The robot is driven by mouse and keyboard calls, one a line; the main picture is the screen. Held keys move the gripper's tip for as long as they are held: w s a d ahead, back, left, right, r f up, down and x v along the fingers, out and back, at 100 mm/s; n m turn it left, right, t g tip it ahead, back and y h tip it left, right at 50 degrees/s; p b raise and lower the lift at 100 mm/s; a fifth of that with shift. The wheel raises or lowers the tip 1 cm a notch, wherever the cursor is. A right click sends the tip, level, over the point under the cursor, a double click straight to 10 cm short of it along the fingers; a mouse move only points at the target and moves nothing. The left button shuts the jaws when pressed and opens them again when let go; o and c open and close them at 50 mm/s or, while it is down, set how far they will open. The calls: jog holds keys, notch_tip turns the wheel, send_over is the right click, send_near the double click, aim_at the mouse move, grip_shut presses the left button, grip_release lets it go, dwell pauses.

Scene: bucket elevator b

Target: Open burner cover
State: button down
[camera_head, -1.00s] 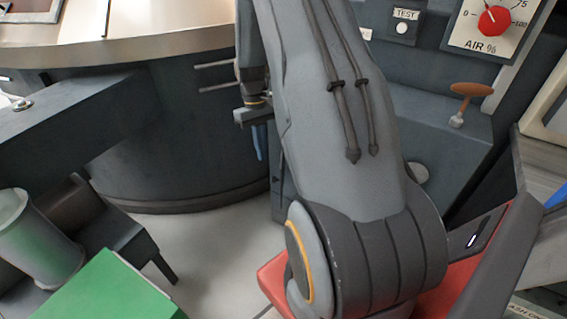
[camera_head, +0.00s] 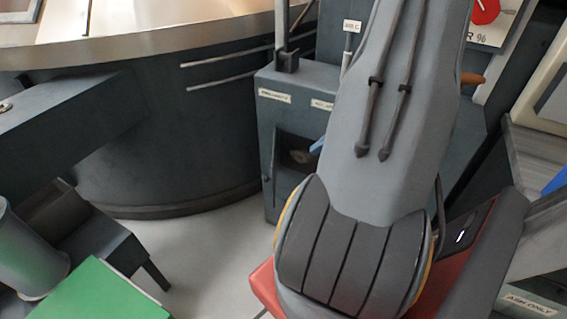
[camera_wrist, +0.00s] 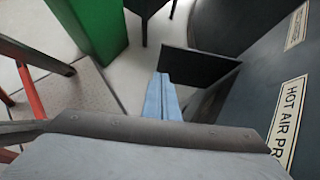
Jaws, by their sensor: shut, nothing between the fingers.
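A dark grey cabinet (camera_head: 290,82) stands left of my arm in the head view. Its front has a recess (camera_head: 297,152) with a round part inside, partly behind my arm. A dark flat plate (camera_wrist: 200,68) juts out from the cabinet front in the wrist view and looks like the burner cover standing open. In the head view a thin upright edge (camera_head: 272,160) at the recess's left may be the same plate. My gripper's blue fingers (camera_wrist: 161,85) are shut and empty, close to the plate; I cannot tell whether they touch. Their blue also shows (camera_head: 317,146) beside my arm.
A large round dark drum (camera_head: 165,150) with metal rods stands left of the cabinet. A green box (camera_head: 100,292) and a dark stand (camera_head: 75,225) are at lower left. Pale floor (camera_head: 215,245) lies clear between them. A label (camera_wrist: 290,122) reads "HOT AIR PR".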

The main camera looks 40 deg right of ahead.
jog(key=w+a+r+p+x, duration=0.1)
jog(key=r+p+x, duration=0.1)
jog(key=x, duration=1)
jog(key=shift+w+a+f+m, duration=0.2)
jog(key=shift+w+m, duration=0.1)
jog(key=shift+w, duration=0.1)
